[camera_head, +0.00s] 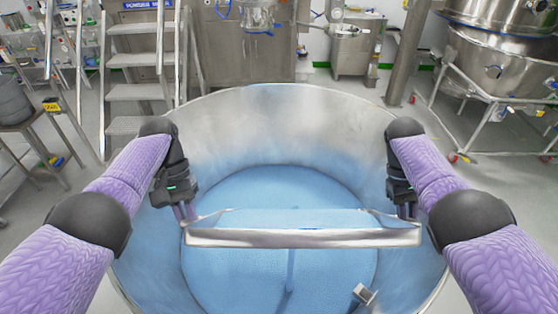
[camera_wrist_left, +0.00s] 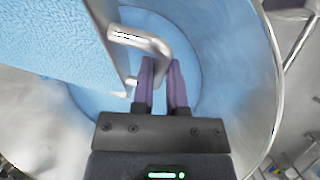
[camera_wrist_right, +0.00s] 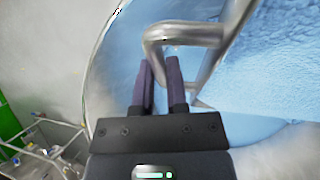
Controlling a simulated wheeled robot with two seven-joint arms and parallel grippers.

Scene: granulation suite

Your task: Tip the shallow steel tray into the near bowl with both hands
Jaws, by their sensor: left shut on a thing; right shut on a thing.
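The shallow steel tray (camera_head: 300,239) spans between my two hands over the near bowl (camera_head: 285,115). Blue granular material (camera_head: 290,217) lies in the tray and also shows in both wrist views. I cannot tell how far the tray is tilted. The bowl is a large round steel vessel with a blue floor. My left gripper (camera_head: 184,212) is shut on the tray's left tube handle (camera_wrist_left: 142,40), which passes between its fingers. My right gripper (camera_head: 405,210) is shut on the right tube handle (camera_wrist_right: 185,34). The tray hides part of the bowl floor.
A small grey block (camera_head: 363,293) shows low in the bowl at the near right. Steel steps (camera_head: 140,90) and a steel cabinet (camera_head: 250,50) stand behind. A wheeled vessel frame (camera_head: 480,120) is at the right. A side table (camera_head: 30,120) is at the left.

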